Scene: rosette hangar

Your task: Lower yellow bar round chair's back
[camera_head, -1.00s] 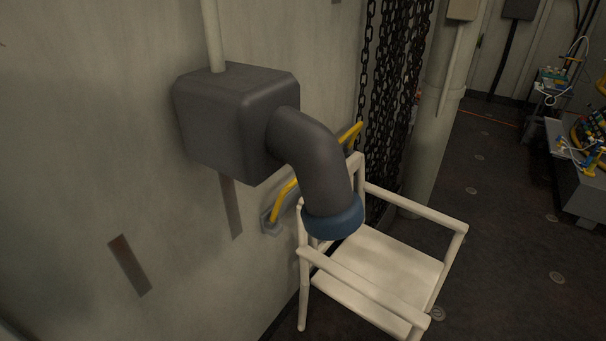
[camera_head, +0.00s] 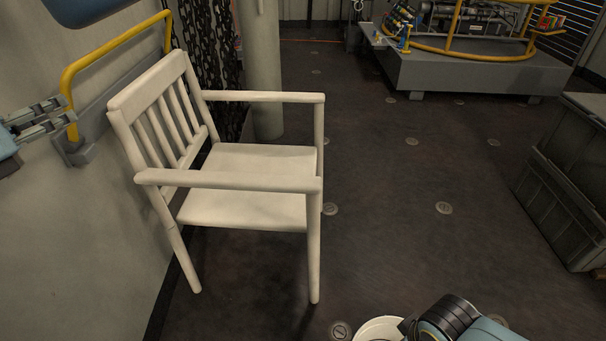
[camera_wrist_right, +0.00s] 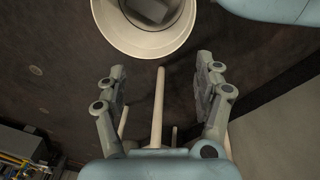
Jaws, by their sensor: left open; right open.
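The yellow bar (camera_head: 115,41) is a bent loop on a grey wall mount (camera_head: 92,138). It stands raised along the wall behind the chair's back, apart from it. The white chair (camera_head: 245,160) stands upright on the floor, its slatted back (camera_head: 150,88) toward the wall. My left gripper (camera_head: 72,112) is open at the bar's near upright end; whether it touches the bar I cannot tell. My right gripper (camera_wrist_right: 160,84) is open in the right wrist view, with pale rods showing beyond its fingers. Its fingers are out of the head view.
Dark hanging chains (camera_head: 208,45) and a pale column (camera_head: 262,70) stand behind the chair. A grey plinth (camera_head: 470,72) with yellow rails is at the back right. Dark crates (camera_head: 565,180) stand at the right edge.

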